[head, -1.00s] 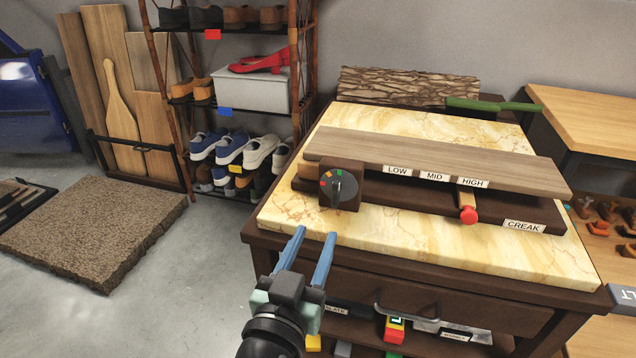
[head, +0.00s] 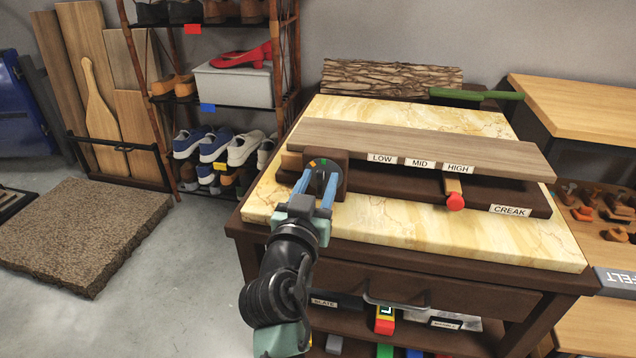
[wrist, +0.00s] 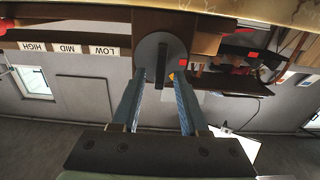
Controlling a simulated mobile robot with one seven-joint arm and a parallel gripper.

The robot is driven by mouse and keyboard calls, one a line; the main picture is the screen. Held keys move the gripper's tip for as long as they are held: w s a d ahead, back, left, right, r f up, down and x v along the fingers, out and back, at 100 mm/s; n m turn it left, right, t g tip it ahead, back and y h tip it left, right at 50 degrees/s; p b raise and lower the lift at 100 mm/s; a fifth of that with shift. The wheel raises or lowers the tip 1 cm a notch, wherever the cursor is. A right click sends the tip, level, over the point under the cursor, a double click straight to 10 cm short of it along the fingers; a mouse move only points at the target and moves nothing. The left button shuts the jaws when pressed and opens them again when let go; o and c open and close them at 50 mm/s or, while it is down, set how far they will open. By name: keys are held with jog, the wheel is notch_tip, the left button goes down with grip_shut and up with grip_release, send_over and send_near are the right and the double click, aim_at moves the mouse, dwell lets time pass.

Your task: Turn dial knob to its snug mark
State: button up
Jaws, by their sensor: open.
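The dial knob (head: 322,165) is a dark round disc with coloured marks, on the front of a brown block at the left end of the wooden fixture. In the upside-down wrist view the grey dial (wrist: 150,48) shows a dark upright grip bar (wrist: 162,64), with red and orange marks at its right. My gripper (head: 317,182) is open at the dial, its blue fingers covering part of it in the head view. In the wrist view the fingertips (wrist: 160,80) lie on either side of the bar, with gaps. I cannot tell which mark is snug.
A wooden plank (head: 430,145) labelled LOW, MID, HIGH runs right of the dial. A red-tipped slider (head: 455,200) sits below it. The marble top (head: 390,225) is clear in front. A log (head: 390,78) lies behind.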

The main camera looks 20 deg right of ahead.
grip_shut()
jog(key=shift+a+n, duration=0.1)
jog(key=shift+n, duration=0.2)
jog(key=n+p, duration=0.1)
jog(key=n, duration=0.2)
jog(key=shift+w+a+p, duration=0.1)
jog(key=shift+a+p, duration=0.05)
jog(key=shift+p, duration=0.2)
jog(key=shift+w+a+f+n+p, duration=0.1)
jog(key=shift+n+p, duration=0.3)
jog(key=shift+n, duration=0.65)
jog(key=shift+w+a+f+n+p, duration=0.1)
jog(key=shift+n+p, duration=0.25)
jog(key=shift+n, duration=0.7)
grip_release()
jog(key=shift+s, duration=0.15)
